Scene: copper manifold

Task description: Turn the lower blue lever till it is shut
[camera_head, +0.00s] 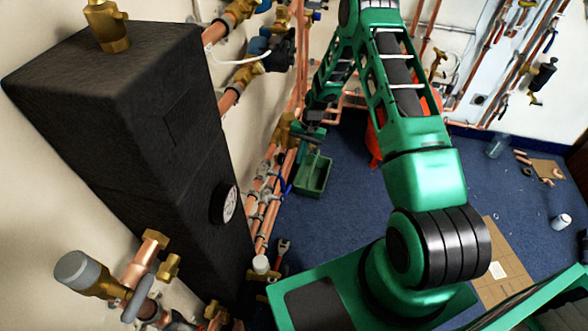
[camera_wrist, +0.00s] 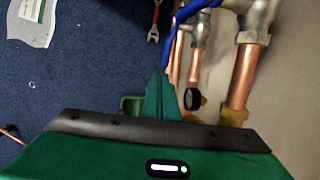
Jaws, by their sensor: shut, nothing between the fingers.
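A blue lever (camera_head: 285,187) sits low on the copper pipes along the left wall, small in the head view. In the wrist view a long blue lever (camera_wrist: 181,32) slants from a silver valve (camera_wrist: 257,18) down towards my fingertips. My gripper (camera_wrist: 161,82) is shut and empty, its tips close to the lever's lower end. I cannot tell whether they touch. In the head view my gripper (camera_head: 306,137) is small and partly hidden among the pipes.
A green tray (camera_head: 314,174) lies on the blue carpet near the pipes. A wrench (camera_wrist: 154,22) shows in the wrist view. A dark cabinet (camera_head: 150,130) with a gauge (camera_head: 229,204) stands at left.

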